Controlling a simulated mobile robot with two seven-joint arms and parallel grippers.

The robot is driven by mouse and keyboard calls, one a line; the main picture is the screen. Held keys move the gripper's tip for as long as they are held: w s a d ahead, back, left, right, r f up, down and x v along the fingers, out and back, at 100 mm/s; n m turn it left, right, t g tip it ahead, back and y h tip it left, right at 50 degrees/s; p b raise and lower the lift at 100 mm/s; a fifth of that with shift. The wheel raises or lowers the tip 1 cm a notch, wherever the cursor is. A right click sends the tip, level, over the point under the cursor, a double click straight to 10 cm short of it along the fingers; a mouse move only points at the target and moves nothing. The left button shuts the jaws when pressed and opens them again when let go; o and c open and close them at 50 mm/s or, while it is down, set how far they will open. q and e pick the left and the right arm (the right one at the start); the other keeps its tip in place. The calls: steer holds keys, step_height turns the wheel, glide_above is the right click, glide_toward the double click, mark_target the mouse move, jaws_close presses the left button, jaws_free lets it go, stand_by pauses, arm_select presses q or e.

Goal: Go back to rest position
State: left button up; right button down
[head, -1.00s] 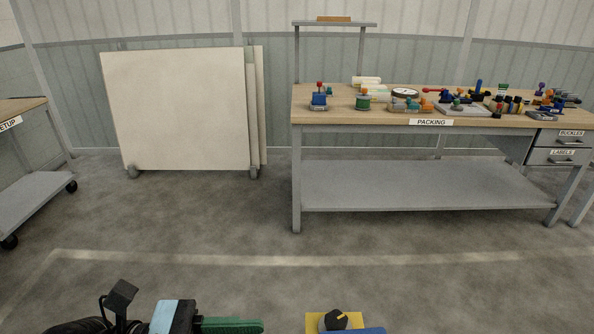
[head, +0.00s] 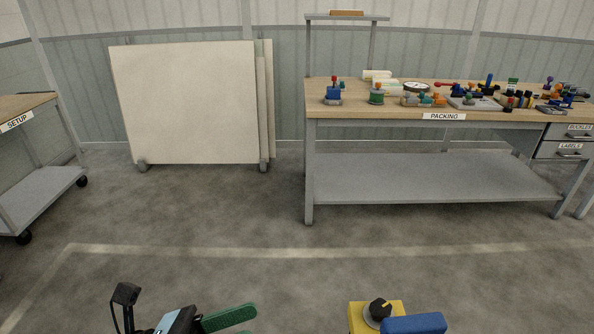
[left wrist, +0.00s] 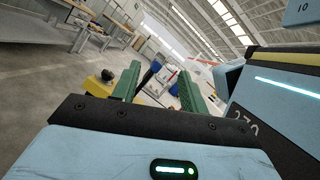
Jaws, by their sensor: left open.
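My left gripper (head: 232,318) is at the bottom edge of the head view, left of centre, with a green finger showing. In the left wrist view its two green fingers (left wrist: 160,78) stand apart, with nothing visible held between them. A yellow box with a black knob (head: 377,312) and a blue part (head: 415,325) are to the right of the gripper, apart from it in the head view. The yellow box also shows in the left wrist view (left wrist: 101,83), beside a finger. My right gripper is not in view.
A packing bench (head: 315,130) with several coloured fixtures on top stands at the back right. White panels (head: 185,105) on a wheeled rack stand at the back left. A setup cart (head: 45,190) is at the left edge. The floor (head: 250,215) between is clear.

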arm_select(q)
steer(key=a+f+n+t+y+p, duration=0.3)
steer(key=a+f+n+t+y, duration=0.3)
steer(key=n, duration=0.9)
steer(key=a+f+n+t+y+p, duration=0.2)
steer(key=a+f+n+t+y, duration=0.35)
steer(key=n, duration=0.95)
steer(key=s+a+f+n+g+y+p, duration=0.1)
steer(key=s+f+n+g+y+p, duration=0.2)
steer(key=s+f+n+g+y, duration=0.4)
steer(key=s+f+n, duration=0.6)
steer(key=s+f, duration=0.5)
steer(key=shift+s+n, duration=0.3)
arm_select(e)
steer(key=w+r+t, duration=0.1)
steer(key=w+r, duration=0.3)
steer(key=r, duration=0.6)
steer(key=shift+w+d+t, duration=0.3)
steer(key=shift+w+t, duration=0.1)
arm_select(q)
steer(key=shift+a+g, duration=0.1)
steer(key=shift+g, duration=0.15)
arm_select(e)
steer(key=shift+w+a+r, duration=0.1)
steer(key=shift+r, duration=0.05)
